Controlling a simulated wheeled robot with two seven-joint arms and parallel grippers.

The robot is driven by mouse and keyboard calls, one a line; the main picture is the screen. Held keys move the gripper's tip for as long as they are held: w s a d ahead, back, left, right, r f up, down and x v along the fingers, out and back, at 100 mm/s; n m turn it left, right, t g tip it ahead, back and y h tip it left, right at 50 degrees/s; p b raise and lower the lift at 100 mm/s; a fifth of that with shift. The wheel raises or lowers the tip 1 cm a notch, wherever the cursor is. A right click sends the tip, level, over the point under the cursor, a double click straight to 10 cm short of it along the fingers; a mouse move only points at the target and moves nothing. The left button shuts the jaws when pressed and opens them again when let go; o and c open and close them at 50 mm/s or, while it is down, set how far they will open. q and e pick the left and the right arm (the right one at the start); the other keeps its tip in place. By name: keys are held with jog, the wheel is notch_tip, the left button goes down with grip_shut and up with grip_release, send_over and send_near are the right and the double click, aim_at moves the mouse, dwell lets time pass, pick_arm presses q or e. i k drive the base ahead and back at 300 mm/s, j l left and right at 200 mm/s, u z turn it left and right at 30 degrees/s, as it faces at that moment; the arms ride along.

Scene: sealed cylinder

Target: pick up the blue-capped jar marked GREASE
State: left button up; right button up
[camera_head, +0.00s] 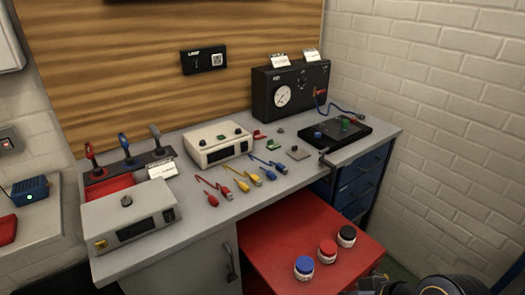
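The blue-capped jar (304,267) stands upright on a red top (275,240) at the lower middle of the head view. It has a white body, and its label is too small to read. A red-capped jar (327,251) and a black-capped jar (346,236) stand in a diagonal row behind it to the right. Dark parts of my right arm show at the bottom right edge, to the right of the jars and apart from them. Its fingertips cannot be made out. My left gripper is not in view.
A grey workbench (205,214) behind holds instrument boxes (130,221), coloured cables (241,184) and a black gauge box (291,91). Its front edge overhangs the red top's back. Blue drawers (360,187) stand at the right. The red top left of the jars is clear.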

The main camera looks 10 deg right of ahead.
aim_at(304, 270)
jog(key=z, duration=1.4)
jog(key=l+u, duration=0.15)
jog(key=u, duration=0.3)
jog(key=l+u, duration=0.15)
jog(key=u, duration=0.3)
jog(key=k+l+u, duration=0.2)
jog(key=l, duration=0.15)
jog(key=l+u, duration=0.15)
jog(key=l, duration=0.25)
jog(key=k+l+u, duration=0.2)
jog(key=l, duration=0.15)
jog(key=k+l+u, duration=0.2)
jog(key=l, duration=0.15)
jog(key=k+l, duration=0.1)
jog(key=l, duration=0.25)
jog(key=k+l, duration=0.15)
jog(key=l, duration=0.2)
